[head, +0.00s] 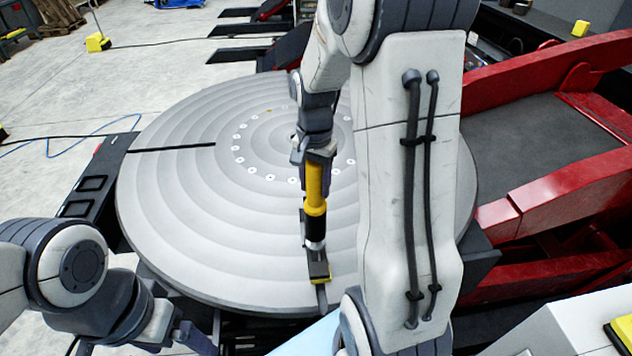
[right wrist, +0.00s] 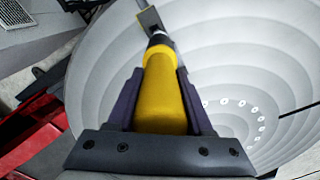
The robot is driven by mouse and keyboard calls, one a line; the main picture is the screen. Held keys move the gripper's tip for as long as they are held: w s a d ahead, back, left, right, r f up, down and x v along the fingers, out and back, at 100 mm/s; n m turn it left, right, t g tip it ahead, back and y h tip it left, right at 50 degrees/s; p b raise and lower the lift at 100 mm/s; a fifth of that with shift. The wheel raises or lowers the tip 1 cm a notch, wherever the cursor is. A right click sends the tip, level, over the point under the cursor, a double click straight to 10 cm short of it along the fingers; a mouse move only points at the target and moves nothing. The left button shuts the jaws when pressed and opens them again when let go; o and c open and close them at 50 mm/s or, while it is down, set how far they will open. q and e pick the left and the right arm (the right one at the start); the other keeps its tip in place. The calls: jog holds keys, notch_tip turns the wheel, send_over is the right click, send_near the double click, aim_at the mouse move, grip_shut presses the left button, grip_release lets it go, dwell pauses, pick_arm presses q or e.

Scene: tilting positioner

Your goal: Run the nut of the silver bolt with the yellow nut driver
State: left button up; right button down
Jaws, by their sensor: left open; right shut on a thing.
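The yellow nut driver (head: 316,193) stands nearly upright in my right gripper (head: 315,158), which is shut on its yellow handle. The handle also shows between the fingers in the right wrist view (right wrist: 162,95). The driver's dark shaft (head: 314,228) and silvery lower end (head: 315,246) point down at a small dark clamp with a yellow edge (head: 319,270) near the front rim of the round table. The silver bolt and its nut are hidden, so I cannot tell whether the driver touches them. My left gripper (head: 190,340) is open and empty at the lower left, apart from the table.
The large grey ringed turntable (head: 190,220) fills the middle, its surface mostly clear. A red-sided frame (head: 560,190) stands at the right. A yellow-topped box (head: 622,335) is at the lower right corner. A thin metal strip (head: 321,296) extends from the clamp past the rim.

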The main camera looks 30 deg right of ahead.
aim_at(315, 205)
jog(key=shift+f+b, duration=1.2)
jog(key=shift+f, duration=0.55)
jog(key=shift+f+b, duration=0.55)
jog(key=shift+f, duration=0.95)
dwell(1.7)
jog(key=shift+s+f, duration=0.15)
jog(key=shift+f, duration=0.15)
dwell(1.2)
jog(key=shift+r, duration=0.15)
notch_tip(315, 205, up, 9)
jog(key=p, duration=0.8)
jog(key=shift+r, duration=0.2)
